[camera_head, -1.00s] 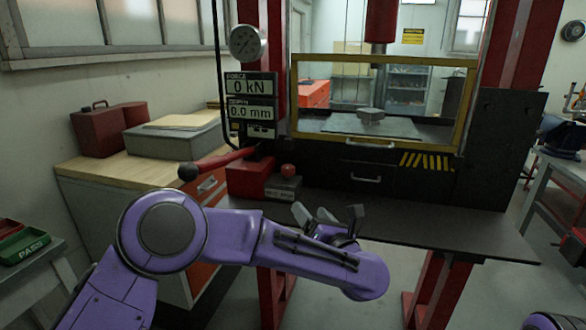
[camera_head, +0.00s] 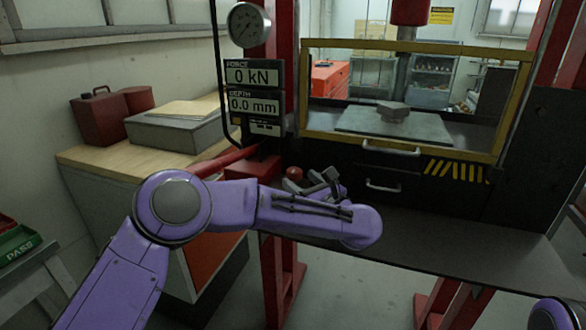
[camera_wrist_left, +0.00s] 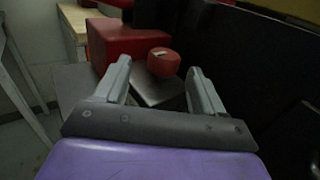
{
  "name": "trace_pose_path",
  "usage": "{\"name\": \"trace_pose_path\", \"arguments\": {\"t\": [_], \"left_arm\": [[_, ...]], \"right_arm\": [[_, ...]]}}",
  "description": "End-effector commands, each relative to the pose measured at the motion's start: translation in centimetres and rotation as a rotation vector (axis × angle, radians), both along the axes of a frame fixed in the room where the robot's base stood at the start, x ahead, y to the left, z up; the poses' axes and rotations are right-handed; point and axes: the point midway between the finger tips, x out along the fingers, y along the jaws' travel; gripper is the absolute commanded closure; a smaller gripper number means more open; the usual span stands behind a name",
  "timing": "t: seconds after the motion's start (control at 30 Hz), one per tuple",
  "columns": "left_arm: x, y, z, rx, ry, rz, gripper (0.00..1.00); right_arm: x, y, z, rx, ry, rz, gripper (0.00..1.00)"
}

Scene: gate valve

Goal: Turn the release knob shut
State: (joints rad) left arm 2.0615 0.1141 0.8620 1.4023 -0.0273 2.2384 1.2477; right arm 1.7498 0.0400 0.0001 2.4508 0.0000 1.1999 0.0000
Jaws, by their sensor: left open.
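The release knob is a small red round knob (camera_head: 294,174) on a grey block beside the red pump body (camera_head: 250,168), at the left of the press table. In the left wrist view the red knob (camera_wrist_left: 163,62) shows ahead, between and beyond the two fingertips. My left gripper (camera_head: 312,180) is open and empty, close to the knob in the head view and apart from it in the wrist view (camera_wrist_left: 157,70). The block under the knob is partly hidden by my gripper in the head view. My right gripper is not in view.
A yellow-framed guard (camera_head: 400,155) stands behind the black press table (camera_head: 450,245). The red pump lever (camera_head: 222,160) runs behind my left arm. A wooden-topped bench (camera_head: 90,157) with a grey case (camera_head: 170,130) stands at the left. The table's right part is clear.

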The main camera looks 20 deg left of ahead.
Motion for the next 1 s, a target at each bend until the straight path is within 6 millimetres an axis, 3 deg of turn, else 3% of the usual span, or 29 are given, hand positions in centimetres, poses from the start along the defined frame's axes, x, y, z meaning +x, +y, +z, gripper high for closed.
{"name": "trace_pose_path", "arguments": {"t": [0.2, 0.57, 0.73, 0.87, 1.0], "left_arm": [[2.5, 3.0, 0.2, -0.001, 0.002, 0.001, 0.31], [3.2, 4.0, -0.1, 0.001, 0.002, 0.002, 0.31], [3.2, 4.0, 0.0, 0.001, 0.002, 0.002, 0.82], [3.2, 4.0, -0.2, 0.001, 0.002, -0.005, 0.82], [3.2, 4.2, -0.6, 0.001, 0.002, -0.083, 0.82]], "right_arm": [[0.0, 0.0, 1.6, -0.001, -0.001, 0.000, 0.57], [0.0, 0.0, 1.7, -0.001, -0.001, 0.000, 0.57], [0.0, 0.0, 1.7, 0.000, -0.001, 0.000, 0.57], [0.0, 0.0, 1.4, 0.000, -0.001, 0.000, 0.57], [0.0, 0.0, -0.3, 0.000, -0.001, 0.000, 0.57]]}}
